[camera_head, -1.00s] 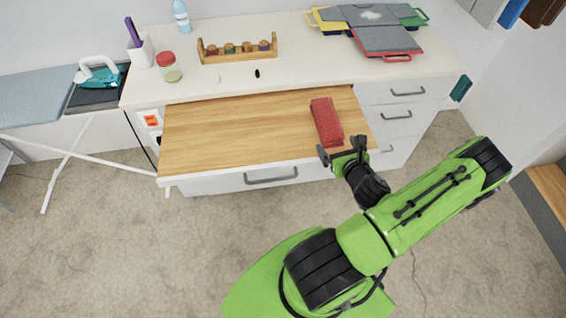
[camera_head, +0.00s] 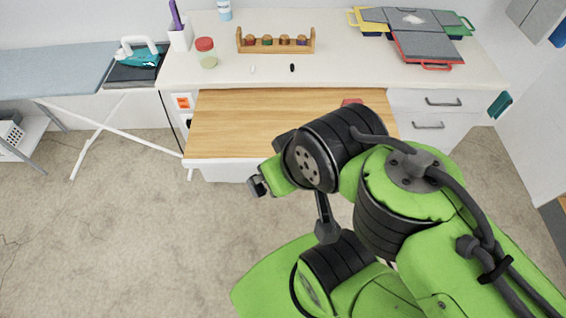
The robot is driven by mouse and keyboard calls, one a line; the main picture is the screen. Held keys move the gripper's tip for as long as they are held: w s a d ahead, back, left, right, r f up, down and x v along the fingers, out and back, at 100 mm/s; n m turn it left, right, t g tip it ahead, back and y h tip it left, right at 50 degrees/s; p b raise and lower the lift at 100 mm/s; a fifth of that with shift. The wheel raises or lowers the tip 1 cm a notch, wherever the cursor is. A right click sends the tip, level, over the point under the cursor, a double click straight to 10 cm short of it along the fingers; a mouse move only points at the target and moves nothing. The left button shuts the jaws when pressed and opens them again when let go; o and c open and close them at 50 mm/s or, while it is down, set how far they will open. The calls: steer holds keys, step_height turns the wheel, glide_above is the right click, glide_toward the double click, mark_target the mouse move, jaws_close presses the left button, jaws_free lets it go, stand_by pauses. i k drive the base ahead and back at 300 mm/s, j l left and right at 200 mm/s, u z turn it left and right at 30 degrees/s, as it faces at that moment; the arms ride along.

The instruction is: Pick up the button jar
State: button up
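The button jar (camera_head: 207,55) is a small clear jar with a red lid and pale contents. It stands upright on the white counter, left of the wooden spool rack. My gripper (camera_head: 257,187) is in front of the drawer's front edge, below and right of the jar in the picture and well apart from it. Only a small dark part of the gripper shows; my own arm hides the rest, so its opening cannot be seen.
The white counter (camera_head: 350,70) holds a spool rack (camera_head: 275,45), a white cup (camera_head: 181,38) with a purple item, a bottle (camera_head: 224,10) and coloured cases (camera_head: 425,45). An open wood-topped drawer (camera_head: 240,125) juts out below. A red object (camera_head: 351,102) is mostly hidden. An iron (camera_head: 138,52) stands left.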

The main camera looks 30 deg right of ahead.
mark_target(208, 59)
steer(key=i+j+z, duration=0.15)
steer(key=i+j, duration=0.15)
steer(key=i+j+z, duration=0.15)
steer(key=i+j, duration=0.15)
steer(key=i+j+z, duration=0.15)
steer(key=i+j, duration=0.15)
steer(key=i+j+z, duration=0.15)
steer(key=j, duration=0.35)
steer(key=i+j+z, duration=0.15)
steer(key=i+j, duration=0.15)
steer(key=j, duration=0.15)
steer(key=i+j+z, duration=0.15)
steer(key=j, duration=0.3)
steer(key=i+j+z, duration=0.2)
steer(key=i+j, duration=0.15)
steer(key=i, duration=0.1)
